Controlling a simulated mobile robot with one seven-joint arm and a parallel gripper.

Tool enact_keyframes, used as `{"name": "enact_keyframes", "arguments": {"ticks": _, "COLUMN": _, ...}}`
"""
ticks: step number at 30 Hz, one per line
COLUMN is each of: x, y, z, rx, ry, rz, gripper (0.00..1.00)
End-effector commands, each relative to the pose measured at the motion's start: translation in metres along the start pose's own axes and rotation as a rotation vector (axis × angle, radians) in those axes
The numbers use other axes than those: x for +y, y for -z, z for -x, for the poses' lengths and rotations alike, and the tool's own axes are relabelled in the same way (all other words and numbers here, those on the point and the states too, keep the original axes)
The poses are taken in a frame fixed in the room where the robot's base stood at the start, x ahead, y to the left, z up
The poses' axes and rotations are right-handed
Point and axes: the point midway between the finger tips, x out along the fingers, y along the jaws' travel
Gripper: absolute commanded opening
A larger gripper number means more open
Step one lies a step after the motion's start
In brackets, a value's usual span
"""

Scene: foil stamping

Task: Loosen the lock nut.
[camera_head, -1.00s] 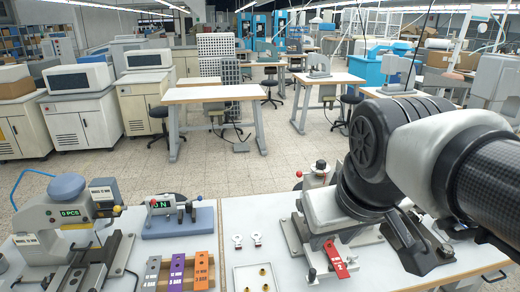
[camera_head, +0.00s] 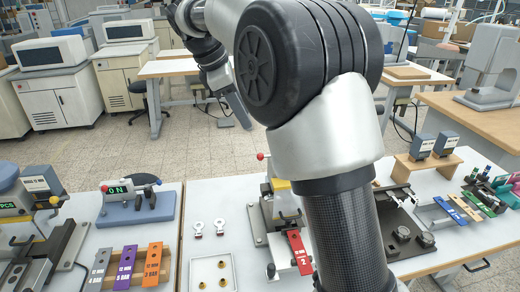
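I cannot pick out the lock nut in this view. A small press (camera_head: 268,212) stands on the middle worktable, with a red-knobbed lever, a yellow part and a red numbered plate (camera_head: 299,252) at its front. My arm rises in front of the press and hides its right side. The arm bends over to the upper left. Its wrist end, where my gripper (camera_head: 226,88) seems to be, hangs high beyond the table, far above and behind the press. The fingers are too small and dark to read, and nothing is clearly held.
A white tray (camera_head: 189,276) with small brass pieces and two ring-ended tags (camera_head: 209,228) lie left of the press. Grey, purple and orange blocks (camera_head: 126,266) and a counter (camera_head: 130,203) reading "0 N" stand farther left. Right are a dark fixture (camera_head: 400,215) and coloured strips (camera_head: 461,208).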

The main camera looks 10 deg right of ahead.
Motion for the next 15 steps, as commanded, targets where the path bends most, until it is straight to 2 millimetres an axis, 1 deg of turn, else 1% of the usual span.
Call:
{"name": "enact_keyframes", "arguments": {"ticks": 1, "x": -0.001, "y": 0.0, "z": -0.012, "rx": -0.001, "ry": 0.004, "rz": -0.001, "gripper": 0.33}}
{"name": "enact_keyframes", "arguments": {"ticks": 15, "x": -0.001, "y": 0.0, "z": -0.113, "rx": 0.0, "ry": 0.003, "rz": -0.004, "gripper": 0.33}}
